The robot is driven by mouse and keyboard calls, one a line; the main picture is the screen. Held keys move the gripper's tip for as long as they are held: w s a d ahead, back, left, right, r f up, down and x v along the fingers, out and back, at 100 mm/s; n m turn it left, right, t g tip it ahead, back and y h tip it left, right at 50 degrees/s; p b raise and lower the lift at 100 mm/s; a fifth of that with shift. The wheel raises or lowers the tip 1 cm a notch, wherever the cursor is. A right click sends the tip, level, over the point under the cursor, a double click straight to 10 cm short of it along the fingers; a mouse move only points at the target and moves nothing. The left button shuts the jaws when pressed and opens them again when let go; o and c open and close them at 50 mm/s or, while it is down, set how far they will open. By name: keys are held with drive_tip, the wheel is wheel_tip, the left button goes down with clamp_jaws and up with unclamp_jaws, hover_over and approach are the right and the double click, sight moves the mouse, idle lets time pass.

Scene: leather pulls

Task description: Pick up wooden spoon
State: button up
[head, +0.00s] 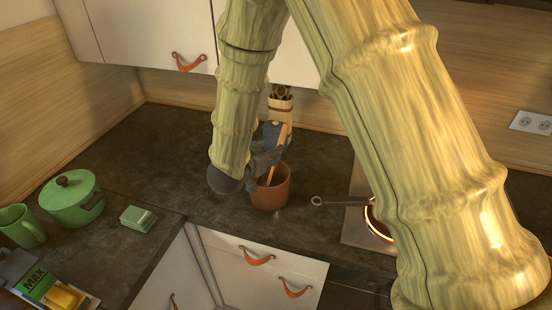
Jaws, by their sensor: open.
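The wooden spoon (278,152) stands tilted in a reddish-brown pot (270,195) on the dark counter. Its light handle leans up to the right, and its lower part is hidden inside the pot. My gripper (273,148), dark grey and blue, is open just above the pot's rim, with its fingers close around or beside the handle. I cannot tell whether they touch it.
A holder with sticks (281,104) stands behind my gripper. A pan handle (340,201) and glowing burner (378,222) lie to the right. A green pot (72,200), green mug (22,226) and green box (138,218) are at left. Cabinets hang above.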

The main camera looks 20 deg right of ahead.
drive_tip(key=x, duration=0.2)
drive_tip(key=shift+w+d+f+p, duration=0.15)
drive_tip(key=shift+w+f+p, duration=0.1)
drive_tip(key=shift+p, duration=0.1)
drive_tip(key=shift+w+d+f+p, duration=0.2)
drive_tip(key=shift+w+d+p, duration=0.35)
drive_tip(key=shift+d+p, duration=0.2)
drive_tip(key=shift+p+x, duration=0.9)
drive_tip(key=shift+x, duration=1.05)
drive_tip(key=shift+f, duration=0.2)
clamp_jaws()
